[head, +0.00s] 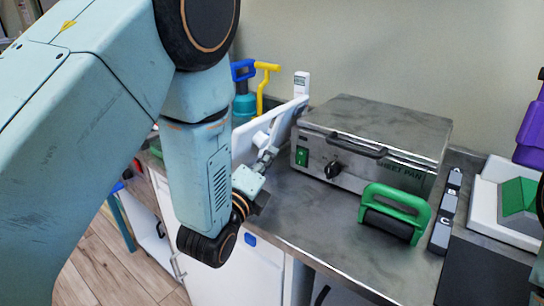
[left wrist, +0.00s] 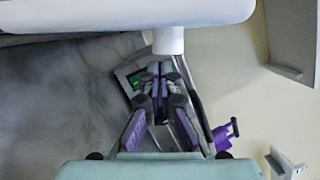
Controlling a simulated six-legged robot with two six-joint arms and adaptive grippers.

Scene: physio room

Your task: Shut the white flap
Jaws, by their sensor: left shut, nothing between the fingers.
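The white flap (head: 288,106) stands out at the left of the metal box (head: 385,126), seen as a narrow slanting panel, partly hidden behind my left arm. A broad white part, which looks like the flap (left wrist: 110,14), crosses the top of the left wrist view. My left gripper (head: 268,152) is beside the flap, in front of it in the head view. It is shut and empty, its dark and purple fingers (left wrist: 160,90) close together in the left wrist view. I cannot tell whether it touches the flap. My right gripper is not in view.
A green-handled roller (head: 396,212) stands on the grey counter (head: 310,215) before the box. Blue and yellow handles (head: 264,80) rise behind the flap. A white tray with a green wedge (head: 518,196) and a purple object (head: 531,130) are at the right. The wall is close behind.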

